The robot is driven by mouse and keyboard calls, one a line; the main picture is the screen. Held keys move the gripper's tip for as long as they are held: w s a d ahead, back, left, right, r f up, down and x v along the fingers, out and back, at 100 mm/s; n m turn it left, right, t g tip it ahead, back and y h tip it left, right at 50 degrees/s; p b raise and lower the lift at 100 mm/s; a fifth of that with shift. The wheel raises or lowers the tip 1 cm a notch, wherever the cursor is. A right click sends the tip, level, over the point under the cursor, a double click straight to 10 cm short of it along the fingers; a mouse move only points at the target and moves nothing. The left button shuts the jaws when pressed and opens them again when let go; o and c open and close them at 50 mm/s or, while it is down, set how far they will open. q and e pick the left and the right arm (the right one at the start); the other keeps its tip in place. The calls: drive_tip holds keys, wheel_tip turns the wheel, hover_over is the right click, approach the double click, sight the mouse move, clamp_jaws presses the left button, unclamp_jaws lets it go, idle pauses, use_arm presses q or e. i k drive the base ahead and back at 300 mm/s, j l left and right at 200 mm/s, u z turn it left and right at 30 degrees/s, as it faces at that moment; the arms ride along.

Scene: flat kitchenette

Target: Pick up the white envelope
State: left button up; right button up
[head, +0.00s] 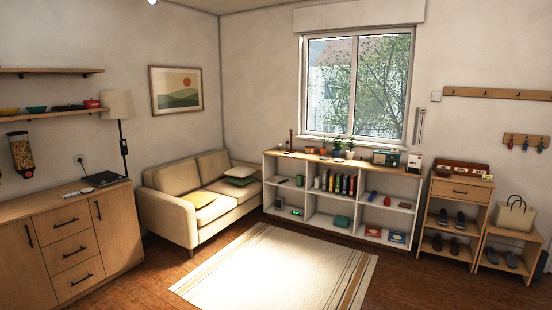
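I cannot make out a white envelope for certain in the head view. A small pale item (487,178) lies at the right end of the top of the narrow wooden cabinet (457,190), too small to identify. An upright white item with a dark patch (415,160) stands at the right end of the low white shelf unit's wooden top (300,154); I cannot tell what it is. Neither of my grippers shows in this view.
A wooden sideboard (75,245) stands at the left and a beige sofa (168,207) in the corner. A shoe bench (510,235) with a bag (514,215) is at the right. The striped rug (270,270) and middle floor are clear.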

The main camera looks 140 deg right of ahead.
sight(414, 161)
drive_tip(key=z, duration=5.45)
drive_tip(key=i, duration=1.15)
drive_tip(key=i+j, duration=0.1)
drive_tip(key=i, duration=1)
drive_tip(key=i+z, duration=0.1)
drive_tip(key=i, duration=1.05)
drive_tip(key=i+j, duration=0.15)
drive_tip(key=i, duration=1)
